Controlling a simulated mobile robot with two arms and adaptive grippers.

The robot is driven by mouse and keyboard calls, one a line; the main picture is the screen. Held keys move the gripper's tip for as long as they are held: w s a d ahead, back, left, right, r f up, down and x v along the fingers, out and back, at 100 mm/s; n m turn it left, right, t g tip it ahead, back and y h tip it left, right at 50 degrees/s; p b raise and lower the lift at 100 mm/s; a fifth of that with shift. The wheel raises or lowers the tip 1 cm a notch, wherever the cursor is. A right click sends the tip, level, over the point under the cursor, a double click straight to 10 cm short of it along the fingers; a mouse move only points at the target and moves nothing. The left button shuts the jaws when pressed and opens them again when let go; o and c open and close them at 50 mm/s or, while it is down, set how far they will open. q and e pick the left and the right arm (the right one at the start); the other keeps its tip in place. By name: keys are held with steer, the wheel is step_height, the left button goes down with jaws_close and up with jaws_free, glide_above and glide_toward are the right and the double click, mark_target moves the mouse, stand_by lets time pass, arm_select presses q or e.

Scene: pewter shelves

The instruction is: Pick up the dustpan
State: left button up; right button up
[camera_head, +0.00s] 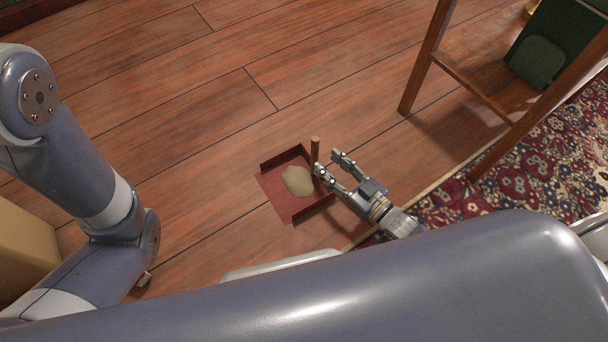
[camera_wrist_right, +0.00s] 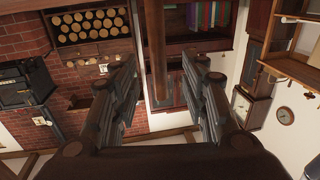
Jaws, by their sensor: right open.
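The dustpan (camera_head: 272,184) is a dark red, shallow pan lying on the wooden floor, with a beige patch (camera_head: 298,181) in it. Its brown stick handle (camera_head: 315,148) stands upright at the pan's right edge. My right gripper (camera_head: 327,161) is open beside the handle, its fingers pointing at it from the right. In the right wrist view the brown handle (camera_wrist_right: 155,50) shows in the gap between the two open fingers (camera_wrist_right: 159,70). I cannot tell whether a finger touches it. My left arm is at the left; its gripper does not show.
A wooden chair-like frame (camera_head: 470,85) with a green pad (camera_head: 537,60) stands at the upper right. A patterned rug (camera_head: 520,175) lies right of the dustpan. A tan box (camera_head: 25,250) is at the left edge. The wooden floor beyond the dustpan is clear.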

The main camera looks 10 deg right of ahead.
steer(key=b+x, duration=0.3)
steer(key=x, duration=0.2)
steer(key=shift+d+f, duration=0.1)
jaws_close()
